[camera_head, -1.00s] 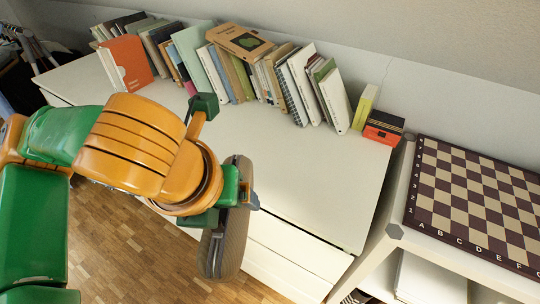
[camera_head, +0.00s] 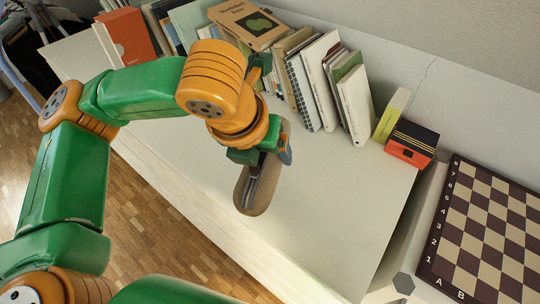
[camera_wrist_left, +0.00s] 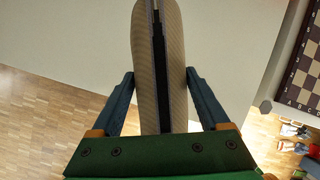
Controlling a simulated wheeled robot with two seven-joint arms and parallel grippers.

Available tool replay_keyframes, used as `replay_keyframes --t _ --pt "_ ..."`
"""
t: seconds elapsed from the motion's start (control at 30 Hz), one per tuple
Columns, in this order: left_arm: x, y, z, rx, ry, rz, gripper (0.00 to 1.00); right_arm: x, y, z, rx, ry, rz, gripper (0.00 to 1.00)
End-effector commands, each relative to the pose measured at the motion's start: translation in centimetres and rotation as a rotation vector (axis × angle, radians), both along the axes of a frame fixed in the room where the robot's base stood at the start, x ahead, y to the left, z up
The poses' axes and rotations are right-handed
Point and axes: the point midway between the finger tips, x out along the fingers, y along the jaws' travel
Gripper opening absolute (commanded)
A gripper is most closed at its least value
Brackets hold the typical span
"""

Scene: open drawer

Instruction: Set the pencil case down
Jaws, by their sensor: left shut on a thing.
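The pencil case (camera_head: 258,188) is a long, rounded, grey-brown case with a dark zip line. My left gripper (camera_head: 275,150) is shut on it and holds it over the white dresser top (camera_head: 330,215). In the left wrist view, the case (camera_wrist_left: 174,75) stands between the two blue fingers (camera_wrist_left: 160,100), with the pale dresser top behind it. I cannot tell whether the case touches the surface. My right gripper is not in view.
A row of books (camera_head: 325,80) leans along the back wall. A small orange and black box (camera_head: 411,144) sits at the back right. A chessboard (camera_head: 490,225) lies on a unit to the right. The dresser top's front right is clear.

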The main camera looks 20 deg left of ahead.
Motion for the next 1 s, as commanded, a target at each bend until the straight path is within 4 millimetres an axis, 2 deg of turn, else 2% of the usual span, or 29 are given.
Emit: replay_keyframes --t 0.1,0.2,0.43,0.5,0.6,0.67,0.97,1.0 --pt "3.0 0.9 -1.5 0.002 0.003 0.008 0.00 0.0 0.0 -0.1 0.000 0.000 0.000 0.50" --pt "4.7 1.3 -3.9 0.002 0.003 0.004 0.00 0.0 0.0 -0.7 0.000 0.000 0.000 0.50" --pt "7.0 1.8 -6.6 0.001 0.000 0.002 0.00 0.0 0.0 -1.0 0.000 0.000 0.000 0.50" --pt "7.7 2.0 -7.9 0.003 0.001 0.001 0.00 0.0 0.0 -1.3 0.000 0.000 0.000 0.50" --pt "7.6 2.0 -9.8 0.003 0.000 -0.001 0.00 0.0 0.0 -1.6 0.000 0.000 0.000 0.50" --pt "7.6 2.0 -10.2 0.002 -0.001 -0.001 0.00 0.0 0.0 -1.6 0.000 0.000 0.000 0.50" --pt "7.6 1.9 -10.4 0.001 -0.001 -0.002 0.00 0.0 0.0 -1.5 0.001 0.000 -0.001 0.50" --pt "7.6 1.9 -10.4 0.001 0.000 -0.002 0.89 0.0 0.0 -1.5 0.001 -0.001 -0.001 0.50"
